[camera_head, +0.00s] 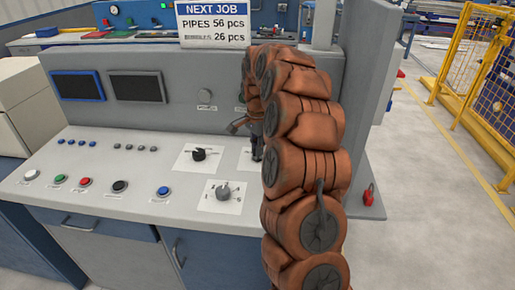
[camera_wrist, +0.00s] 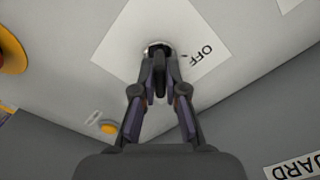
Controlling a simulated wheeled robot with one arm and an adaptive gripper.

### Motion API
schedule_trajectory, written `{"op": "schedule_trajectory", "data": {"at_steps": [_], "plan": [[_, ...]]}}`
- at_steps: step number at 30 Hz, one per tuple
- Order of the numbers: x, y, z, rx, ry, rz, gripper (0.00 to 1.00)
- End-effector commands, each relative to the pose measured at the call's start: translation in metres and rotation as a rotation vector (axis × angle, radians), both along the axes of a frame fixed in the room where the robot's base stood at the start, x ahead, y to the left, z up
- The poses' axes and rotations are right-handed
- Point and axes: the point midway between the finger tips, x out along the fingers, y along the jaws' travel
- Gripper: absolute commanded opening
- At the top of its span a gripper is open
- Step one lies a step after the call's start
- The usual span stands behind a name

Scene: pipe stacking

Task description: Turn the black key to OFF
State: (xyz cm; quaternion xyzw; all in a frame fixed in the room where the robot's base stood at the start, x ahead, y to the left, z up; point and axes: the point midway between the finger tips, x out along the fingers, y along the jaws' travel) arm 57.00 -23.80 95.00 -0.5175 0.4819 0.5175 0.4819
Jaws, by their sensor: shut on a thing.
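The black key (camera_wrist: 160,72) sits in a round lock on a white square plate (camera_wrist: 125,45) marked OFF in the wrist view. My gripper (camera_wrist: 160,88) is shut on it, with one finger on each side. Much of the key is hidden by the fingers, so its exact angle is hard to read. The OFF mark is right of the key in this view. In the head view my gripper (camera_head: 257,148) reaches down to a white plate (camera_head: 245,160) on the right of the console, and my orange arm covers part of that plate.
A black knob (camera_head: 199,155) and a grey knob (camera_head: 222,192) stand on plates left of my gripper. Push buttons (camera_head: 120,186) line the console's front. A red padlock-like object (camera_head: 368,195) is at the right. A yellow button (camera_wrist: 109,127) shows in the wrist view.

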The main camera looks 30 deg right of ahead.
Motion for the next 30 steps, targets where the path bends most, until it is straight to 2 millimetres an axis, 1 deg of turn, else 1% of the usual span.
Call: {"op": "schedule_trajectory", "data": {"at_steps": [8,14,20,30], "plan": [[0.0001,0.0,-0.0009,0.0,-0.001,0.027,0.0],[0.0,-0.0001,-0.0023,0.0,-0.001,0.119,0.0],[-0.0003,-0.0001,-0.0028,0.0,0.0,0.279,0.0],[0.0009,-0.0002,-0.0012,-0.002,-0.003,0.602,0.0]]}}
